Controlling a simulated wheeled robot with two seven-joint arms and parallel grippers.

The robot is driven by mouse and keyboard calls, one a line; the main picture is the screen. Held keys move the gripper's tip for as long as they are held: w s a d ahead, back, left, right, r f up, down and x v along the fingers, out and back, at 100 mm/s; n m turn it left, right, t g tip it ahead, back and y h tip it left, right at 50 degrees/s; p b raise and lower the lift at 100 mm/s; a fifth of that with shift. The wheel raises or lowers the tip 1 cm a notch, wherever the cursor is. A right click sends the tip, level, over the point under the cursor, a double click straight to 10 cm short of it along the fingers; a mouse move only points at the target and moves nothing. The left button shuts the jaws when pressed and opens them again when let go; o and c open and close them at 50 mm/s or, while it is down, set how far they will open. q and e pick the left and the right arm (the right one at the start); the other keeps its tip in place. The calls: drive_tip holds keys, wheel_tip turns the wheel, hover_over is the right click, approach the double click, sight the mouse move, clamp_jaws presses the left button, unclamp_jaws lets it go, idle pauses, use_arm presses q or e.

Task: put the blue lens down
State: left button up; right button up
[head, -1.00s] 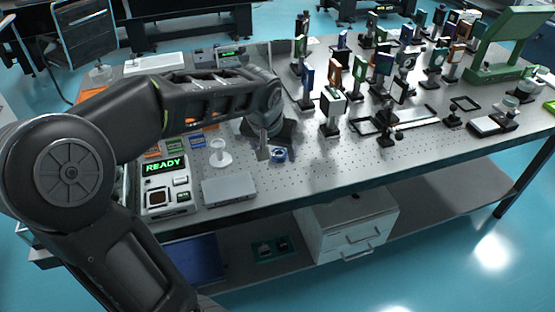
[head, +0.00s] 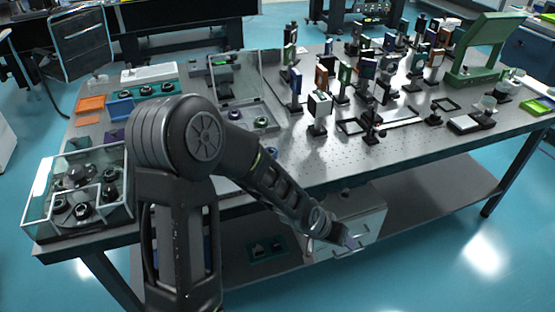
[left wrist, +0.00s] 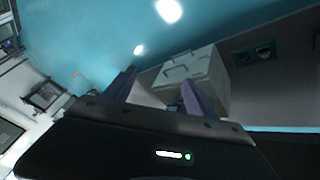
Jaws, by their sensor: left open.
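The blue lens (head: 272,152) is a small blue-rimmed ring lying on the perforated tabletop, just beyond my left forearm. My left gripper (head: 352,241) is apart from it, lower and to the right, in front of the table's front edge. In the left wrist view the left gripper's two fingers (left wrist: 160,97) are spread, with no lens seen between them. My right gripper is not in view.
Several mounted optics stand on the optical table (head: 330,165), right of the lens. A clear-walled case (head: 40,215) with dark round parts sits at the left end.

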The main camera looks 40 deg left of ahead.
use_arm(q)
drive_tip(key=s+d+f+g, duration=0.1)
drive_tip(key=s+d+f, duration=0.3)
drive_tip(key=s+f, duration=0.2)
drive_tip(key=s+d+f+g+h, duration=0.1)
drive_tip(key=s+d+f+g, duration=0.1)
drive_tip(key=s+d+f, duration=0.2)
drive_tip(key=s+d+f+g, duration=0.2)
drive_tip(key=s+d+f, duration=0.2)
drive_tip(key=s+f, duration=0.4)
drive_tip(key=s, duration=0.4)
drive_tip(key=shift+h, duration=0.3)
